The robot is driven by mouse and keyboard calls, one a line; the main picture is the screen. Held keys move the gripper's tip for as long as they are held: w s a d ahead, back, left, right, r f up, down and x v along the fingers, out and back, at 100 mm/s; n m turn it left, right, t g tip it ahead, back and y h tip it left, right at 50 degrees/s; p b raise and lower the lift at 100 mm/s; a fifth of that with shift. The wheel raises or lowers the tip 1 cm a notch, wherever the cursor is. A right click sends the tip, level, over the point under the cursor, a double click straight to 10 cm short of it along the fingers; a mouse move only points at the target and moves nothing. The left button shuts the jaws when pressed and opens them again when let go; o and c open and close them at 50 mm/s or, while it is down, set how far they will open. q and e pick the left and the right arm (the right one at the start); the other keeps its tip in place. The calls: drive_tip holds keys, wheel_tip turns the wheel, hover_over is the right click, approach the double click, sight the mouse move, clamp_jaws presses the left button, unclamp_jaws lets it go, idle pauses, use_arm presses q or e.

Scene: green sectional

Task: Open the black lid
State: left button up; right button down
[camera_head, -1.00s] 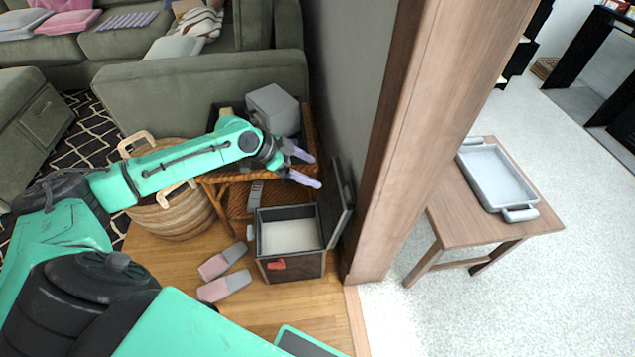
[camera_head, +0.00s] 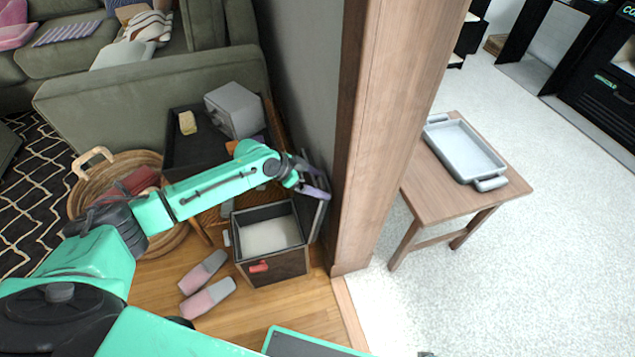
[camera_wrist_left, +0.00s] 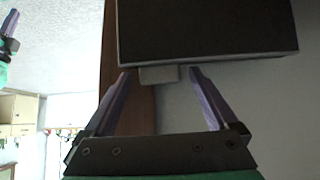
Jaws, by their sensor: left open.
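The black lid (camera_head: 315,215) stands raised on the right side of an open box (camera_head: 277,266), beside the wall. The box has a pale inside and a red mark on its front. My left gripper (camera_head: 316,178) is open at the top of the lid and hides part of it. In the left wrist view, the dark lid (camera_wrist_left: 205,28) fills the upper middle. A small grey tab on its edge lies between the fingertips of my left gripper (camera_wrist_left: 160,75); I cannot tell whether they touch it. Part of my right gripper (camera_wrist_left: 10,28) shows at the left edge, jaws unclear.
A wooden post (camera_head: 375,150) rises right of the box. A pair of slippers (camera_head: 207,285) lies on the floor in front. A basket (camera_head: 88,190) and a black tray (camera_head: 190,150) stand at left. A small table (camera_head: 430,195) holds a grey tray (camera_head: 465,150).

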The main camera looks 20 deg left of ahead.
use_arm(q)
drive_tip(key=shift+c, duration=0.3)
clamp_jaws()
drive_tip(key=shift+a, duration=0.1)
